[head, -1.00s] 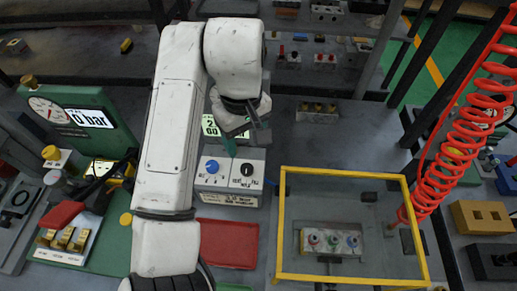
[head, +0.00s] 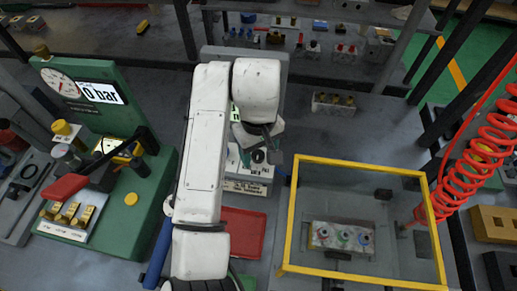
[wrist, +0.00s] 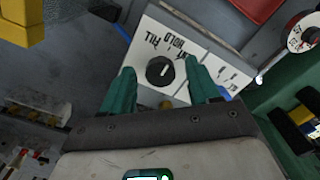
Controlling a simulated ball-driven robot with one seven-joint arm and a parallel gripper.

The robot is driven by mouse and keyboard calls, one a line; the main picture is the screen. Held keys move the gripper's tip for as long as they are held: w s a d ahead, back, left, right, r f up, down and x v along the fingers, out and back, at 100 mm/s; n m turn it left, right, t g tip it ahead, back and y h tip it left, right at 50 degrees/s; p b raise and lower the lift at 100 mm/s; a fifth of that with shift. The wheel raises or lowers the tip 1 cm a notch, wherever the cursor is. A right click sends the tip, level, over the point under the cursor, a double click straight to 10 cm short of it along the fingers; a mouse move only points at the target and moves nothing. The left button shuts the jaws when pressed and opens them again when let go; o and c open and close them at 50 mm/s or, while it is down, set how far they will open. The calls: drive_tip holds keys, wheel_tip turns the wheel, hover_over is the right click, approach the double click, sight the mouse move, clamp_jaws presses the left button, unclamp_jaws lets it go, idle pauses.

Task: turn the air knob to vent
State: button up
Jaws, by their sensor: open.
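The air knob (wrist: 160,71) is a black round knob with a white mark, on a white block (wrist: 162,30) lettered fill, hold and vent. In the wrist view its mark points up and slightly right, towards the lettering around hold. In the head view the knob (head: 258,156) shows just below my gripper (head: 258,142). My gripper (wrist: 159,68) is open, its two teal fingers on either side of the knob in the wrist view. I cannot tell whether they touch it or how high they are. My arm hides the neighbouring block in the head view.
A yellow-framed clear box (head: 292,215) covers a small block with coloured knobs at the right. A red tray (head: 243,232) lies in front of the knob blocks. A green gauge panel (head: 75,90) at the left reads 0 bar. A red coiled hose (head: 470,165) hangs at the right.

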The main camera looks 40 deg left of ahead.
drive_tip(key=c, duration=1)
drive_tip(key=shift+c, duration=0.2)
drive_tip(key=shift+r+m+p, duration=0.15)
drive_tip(key=shift+m+p, duration=0.15)
drive_tip(key=shift+p, duration=0.05)
drive_tip(key=m+p, duration=0.3)
drive_tip(key=shift+m+p, duration=1.4)
drive_tip(key=shift+m, duration=1.3)
drive_tip(key=o, duration=1)
